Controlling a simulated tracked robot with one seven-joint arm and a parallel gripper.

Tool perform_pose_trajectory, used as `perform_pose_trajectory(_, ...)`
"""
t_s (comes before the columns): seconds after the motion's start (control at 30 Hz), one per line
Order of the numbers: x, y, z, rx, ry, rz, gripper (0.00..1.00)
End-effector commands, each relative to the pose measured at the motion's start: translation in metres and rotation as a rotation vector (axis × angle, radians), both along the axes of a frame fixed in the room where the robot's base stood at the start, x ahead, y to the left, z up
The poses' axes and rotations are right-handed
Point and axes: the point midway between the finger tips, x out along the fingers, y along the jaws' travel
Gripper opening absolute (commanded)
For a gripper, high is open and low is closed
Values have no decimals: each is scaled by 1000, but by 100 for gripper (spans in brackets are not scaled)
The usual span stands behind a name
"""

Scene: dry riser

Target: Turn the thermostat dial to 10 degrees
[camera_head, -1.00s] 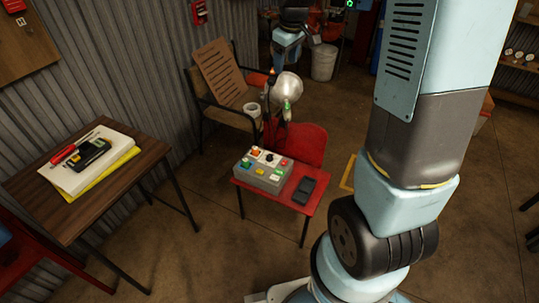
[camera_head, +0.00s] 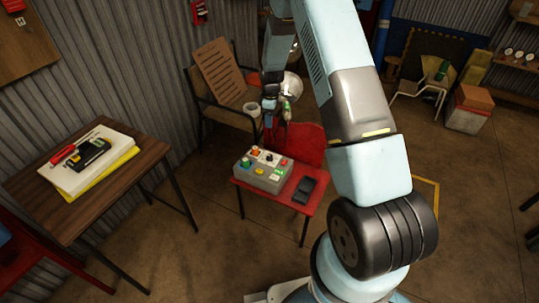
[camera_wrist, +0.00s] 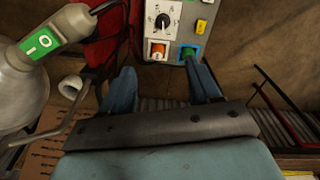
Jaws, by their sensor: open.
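The thermostat dial is a black round knob on a white square plate. It sits on top of a grey control box (camera_head: 262,178), and in the head view the dial (camera_head: 269,158) is at the box's far edge. In the wrist view the dial (camera_wrist: 162,21) shows at the top centre; its scale is too small to read. My gripper (camera_head: 270,106) hangs above and behind the box in the head view. In the wrist view my gripper (camera_wrist: 163,72) has its two fingers apart, with nothing between them, short of the dial.
Orange, green and yellow buttons surround the dial. A lamp-like silver globe (camera_wrist: 22,85) with a green switch label (camera_wrist: 40,43) stands close at the left of my gripper.

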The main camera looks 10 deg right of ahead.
Motion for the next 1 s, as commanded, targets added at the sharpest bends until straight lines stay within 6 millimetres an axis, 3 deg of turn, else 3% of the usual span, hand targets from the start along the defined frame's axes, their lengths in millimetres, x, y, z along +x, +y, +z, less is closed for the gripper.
perform_pose_trajectory(0.03,1,1,-20,-2,12,21,62)
perform_pose_trajectory(0.2,2,2,-65,-7,35,86,62)
perform_pose_trajectory(0.57,2,3,-98,-9,45,118,62)
perform_pose_trajectory(1.0,2,2,-169,-10,45,117,62)
